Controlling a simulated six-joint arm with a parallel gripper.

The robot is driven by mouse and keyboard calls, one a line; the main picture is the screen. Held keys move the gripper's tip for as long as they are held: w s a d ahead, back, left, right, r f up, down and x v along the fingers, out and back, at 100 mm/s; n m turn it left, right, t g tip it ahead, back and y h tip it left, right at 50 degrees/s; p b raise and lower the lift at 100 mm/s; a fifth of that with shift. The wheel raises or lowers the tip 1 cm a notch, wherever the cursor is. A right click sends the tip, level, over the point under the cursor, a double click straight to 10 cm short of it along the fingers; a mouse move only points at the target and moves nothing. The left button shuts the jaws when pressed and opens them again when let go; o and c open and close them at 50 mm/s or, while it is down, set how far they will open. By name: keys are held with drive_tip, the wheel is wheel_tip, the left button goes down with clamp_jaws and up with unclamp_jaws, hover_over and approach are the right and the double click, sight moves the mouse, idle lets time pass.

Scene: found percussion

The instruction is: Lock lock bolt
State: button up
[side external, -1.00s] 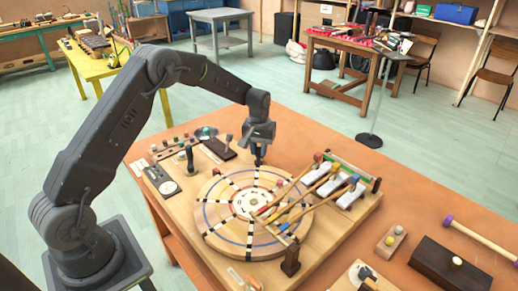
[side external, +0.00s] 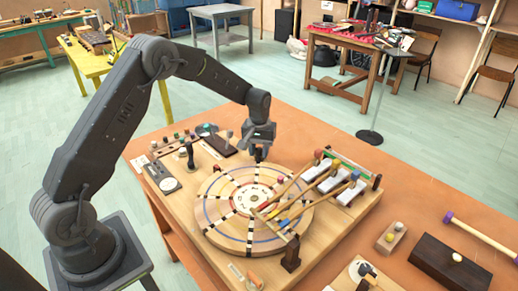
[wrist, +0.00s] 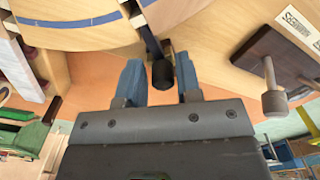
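The lock bolt shows in the wrist view as a dark bar with a black knob (wrist: 162,75), at the edge of the round wooden disc (wrist: 75,32). My gripper (wrist: 159,75) is open, with one blue finger on each side of the knob and a gap visible on both sides. In the side view my gripper (side external: 259,154) points down at the far edge of the striped disc (side external: 210,215). The bolt is hidden or too small to tell there.
A dark block with an upright lever (wrist: 271,100) stands right of my gripper in the wrist view. Several mallets (side external: 300,188) lie across white bars at the disc's right. A black-handled lever (side external: 190,155) stands left. A long dark box (side external: 452,262) lies front right.

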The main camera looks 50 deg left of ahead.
sight(259, 149)
drive_tip(key=shift+o, duration=1.4)
drive_tip(key=shift+a, duration=0.1)
wheel_tip(259, 149, up, 14)
drive_tip(key=s+d+r+m+t, duration=0.2)
drive_tip(key=s+d+r, duration=0.25)
drive_tip(key=s, duration=0.35)
drive_tip(key=s+d+r+m+t, duration=0.1)
drive_tip(key=s+d+r+m, duration=0.15)
drive_tip(key=s+r, duration=0.45)
drive_tip(key=s+d+f+m+t, duration=0.1)
drive_tip(key=s+d, duration=0.1)
drive_tip(key=s, duration=0.6)
drive_tip(key=s+d+f+m+t, duration=0.1)
drive_tip(key=s+d+f, duration=0.1)
drive_tip(key=s, duration=0.5)
drive_tip(key=shift+s+f+t, duration=0.2)
drive_tip(key=shift+s+t, duration=0.1)
drive_tip(key=shift+s, duration=0.1)
